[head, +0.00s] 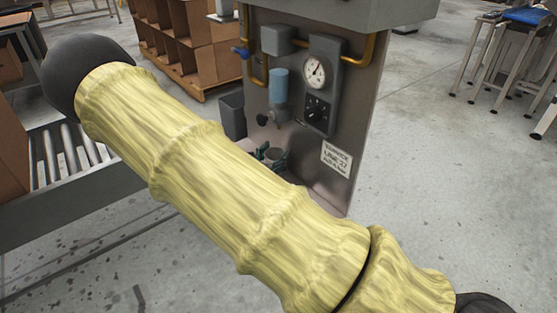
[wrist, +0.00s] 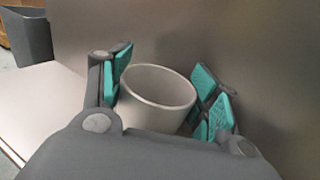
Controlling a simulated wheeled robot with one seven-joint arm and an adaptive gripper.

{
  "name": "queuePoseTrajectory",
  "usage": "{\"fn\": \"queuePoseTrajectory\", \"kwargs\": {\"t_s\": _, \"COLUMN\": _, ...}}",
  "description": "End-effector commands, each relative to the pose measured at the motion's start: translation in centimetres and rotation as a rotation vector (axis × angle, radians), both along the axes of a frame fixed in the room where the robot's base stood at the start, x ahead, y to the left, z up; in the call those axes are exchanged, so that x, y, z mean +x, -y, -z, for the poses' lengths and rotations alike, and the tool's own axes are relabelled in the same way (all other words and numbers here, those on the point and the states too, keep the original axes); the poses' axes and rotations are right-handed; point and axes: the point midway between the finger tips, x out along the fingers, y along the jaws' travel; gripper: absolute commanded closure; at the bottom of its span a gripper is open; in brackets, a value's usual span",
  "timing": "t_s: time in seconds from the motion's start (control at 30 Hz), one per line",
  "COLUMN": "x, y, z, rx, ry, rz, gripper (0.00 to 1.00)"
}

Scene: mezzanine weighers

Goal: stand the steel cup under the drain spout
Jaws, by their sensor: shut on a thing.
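My gripper (wrist: 165,78) is shut on the steel cup (wrist: 158,84), with teal pads on either side of it. The cup's open mouth shows in the wrist view, and it looks about upright. In the head view the cup (head: 273,153) and teal fingertips show small past my arm, low in front of the grey machine panel. A blue filter bowl (head: 279,82) with a grey lower part (head: 278,112) hangs on the panel above the cup. I cannot tell whether the cup touches a surface below; my arm hides that area.
A roller conveyor (head: 62,150) is at left.

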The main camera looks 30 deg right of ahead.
Motion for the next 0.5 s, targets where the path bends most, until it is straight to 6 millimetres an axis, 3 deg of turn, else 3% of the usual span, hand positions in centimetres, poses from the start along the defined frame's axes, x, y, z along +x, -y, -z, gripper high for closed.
{"fn": "queuePoseTrajectory", "kwargs": {"t_s": 0.37, "x": -0.02, "y": 0.01, "z": 0.2, "rx": 0.0, "ry": -0.001, "rz": 0.0, "gripper": 0.83}}
{"fn": "queuePoseTrajectory", "kwargs": {"t_s": 0.4, "x": -0.03, "y": 0.01, "z": 0.2, "rx": 0.0, "ry": -0.001, "rz": 0.0, "gripper": 0.32}}
{"fn": "queuePoseTrajectory", "kwargs": {"t_s": 0.5, "x": -0.02, "y": 0.02, "z": 0.2, "rx": 0.0, "ry": -0.001, "rz": 0.0, "gripper": 0.18}}
